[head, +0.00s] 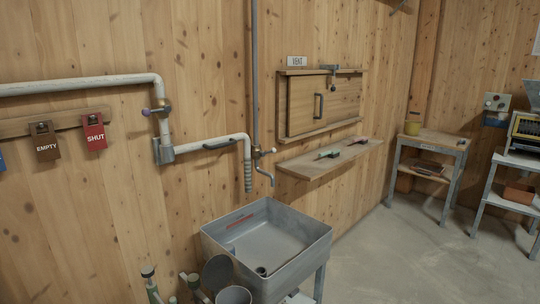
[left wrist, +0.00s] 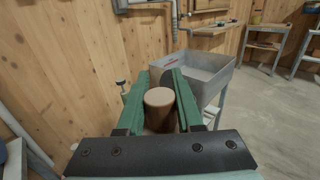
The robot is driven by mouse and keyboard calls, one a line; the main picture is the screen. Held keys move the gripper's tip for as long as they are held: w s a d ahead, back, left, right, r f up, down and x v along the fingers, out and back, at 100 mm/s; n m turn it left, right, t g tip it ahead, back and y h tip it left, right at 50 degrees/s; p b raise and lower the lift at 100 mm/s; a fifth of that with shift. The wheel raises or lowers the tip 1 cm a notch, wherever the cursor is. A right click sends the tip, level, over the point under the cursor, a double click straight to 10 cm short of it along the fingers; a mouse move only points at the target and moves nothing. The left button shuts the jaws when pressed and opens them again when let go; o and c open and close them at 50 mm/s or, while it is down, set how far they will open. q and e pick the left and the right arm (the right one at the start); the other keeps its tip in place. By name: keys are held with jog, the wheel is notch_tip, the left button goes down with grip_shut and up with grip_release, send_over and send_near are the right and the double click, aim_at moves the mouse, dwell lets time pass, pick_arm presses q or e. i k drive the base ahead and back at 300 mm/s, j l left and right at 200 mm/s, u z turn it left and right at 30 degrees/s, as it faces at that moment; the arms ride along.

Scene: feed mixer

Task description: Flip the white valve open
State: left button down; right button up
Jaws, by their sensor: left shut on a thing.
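A small tap with a pale, whitish handle (head: 271,150) sits on the wall pipe just above and right of the ribbed hose; it is the likeliest white valve, but too small to tell how it is turned. My left gripper (left wrist: 162,75) has green fingers shut around a brownish cylinder (left wrist: 159,97), low and to the left of the sink, well away from that tap. What the cylinder belongs to is unclear. My right gripper is in neither view.
A grey sink (head: 318,240) stands below the tap. A red SHUT tag (head: 94,132) and brown EMPTY tag (head: 46,147) hang left. A shelf (head: 310,167) sits right. Floor is clear at right.

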aim_at(268, 152)
jog(key=i+l+u, duration=0.15)
jog(key=u, duration=0.7)
jog(key=i+l+u, duration=0.1)
jog(key=l+u, duration=0.15)
jog(key=i+l+u, duration=0.1)
jog(key=l+u, duration=0.15)
jog(key=l, duration=0.25)
jog(key=i+l+u, duration=0.2)
jog(key=l, duration=2)
jog(key=i+u, duration=0.05)
